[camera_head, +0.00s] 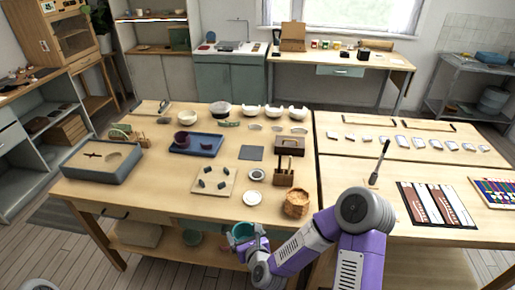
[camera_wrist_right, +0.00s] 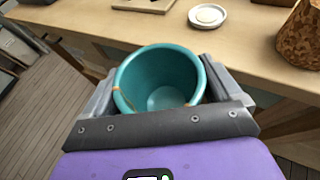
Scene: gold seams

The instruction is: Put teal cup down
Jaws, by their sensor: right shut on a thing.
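The teal cup (camera_head: 243,230) is in my right gripper (camera_head: 248,244), at the front edge of the worktable (camera_head: 150,192). In the right wrist view the teal cup (camera_wrist_right: 160,78) is open towards the camera and empty, with gold seams at its rim. The fingers of my right gripper (camera_wrist_right: 160,98) press on its left and right sides. The cup is held in the air, apart from the tabletop behind it. My left gripper does not show.
A white dish (camera_head: 252,198) and a cork-like pot (camera_head: 296,203) stand near the table's front edge. A board with dark pieces (camera_head: 213,181), a small round dish (camera_head: 257,174) and a blue tray (camera_head: 196,151) lie farther back. Some bare wood shows left of the white dish.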

